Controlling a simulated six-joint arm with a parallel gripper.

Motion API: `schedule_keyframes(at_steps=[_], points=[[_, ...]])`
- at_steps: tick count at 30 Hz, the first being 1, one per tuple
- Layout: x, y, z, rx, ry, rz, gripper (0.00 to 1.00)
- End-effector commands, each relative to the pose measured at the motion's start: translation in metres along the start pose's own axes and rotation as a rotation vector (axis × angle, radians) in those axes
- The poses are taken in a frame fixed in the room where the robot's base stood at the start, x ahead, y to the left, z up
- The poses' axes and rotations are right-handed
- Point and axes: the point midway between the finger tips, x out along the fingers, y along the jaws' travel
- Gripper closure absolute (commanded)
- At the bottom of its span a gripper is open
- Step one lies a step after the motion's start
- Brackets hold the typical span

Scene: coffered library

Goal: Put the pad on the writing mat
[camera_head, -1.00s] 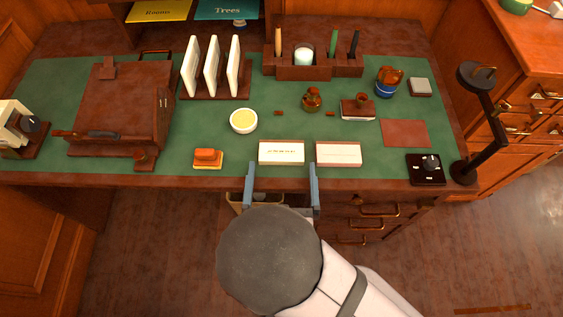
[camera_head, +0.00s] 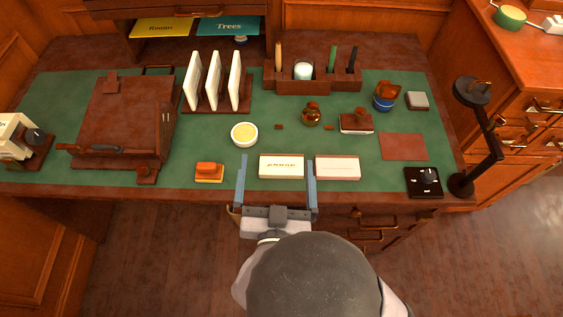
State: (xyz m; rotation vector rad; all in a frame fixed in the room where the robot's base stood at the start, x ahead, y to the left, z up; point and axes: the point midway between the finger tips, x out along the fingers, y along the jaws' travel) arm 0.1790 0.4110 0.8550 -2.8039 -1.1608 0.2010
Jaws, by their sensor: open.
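A small grey-topped square block (camera_head: 417,101), which may be the pad, lies at the back right of the desk. A flat reddish-brown rectangle (camera_head: 403,147) lies in front of it and may be the writing mat. It rests on the large green desk covering (camera_head: 215,130). I cannot tell for certain which things the task's names mean. My gripper (camera_head: 277,160) is open and empty at the desk's front edge. Its two blue-grey fingers stand either side of a white card block (camera_head: 281,167), left of the grey-topped block.
A second card block (camera_head: 338,168) is beside the first. An orange-topped block (camera_head: 209,172), a yellow-filled bowl (camera_head: 244,134), a brown bottle (camera_head: 311,114) and a blue-based jar (camera_head: 385,98) stand around. A black dial box (camera_head: 424,182) and a dark lamp (camera_head: 484,130) are at right.

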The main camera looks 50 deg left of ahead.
Motion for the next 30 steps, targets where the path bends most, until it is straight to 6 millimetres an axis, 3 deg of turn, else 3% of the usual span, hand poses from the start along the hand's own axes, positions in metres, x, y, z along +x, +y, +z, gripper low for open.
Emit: schedule_keyframes(at_steps=[2,7,12,30], points=[[-0.002,0.001,-0.008,0.019,-0.043,0.009,0.0],[-0.012,0.013,0.032,-0.063,-0.215,0.03,0.0],[-0.018,0.017,0.054,-0.126,-0.305,0.03,0.0],[0.004,0.018,0.061,-0.142,-0.309,0.028,0.0]])
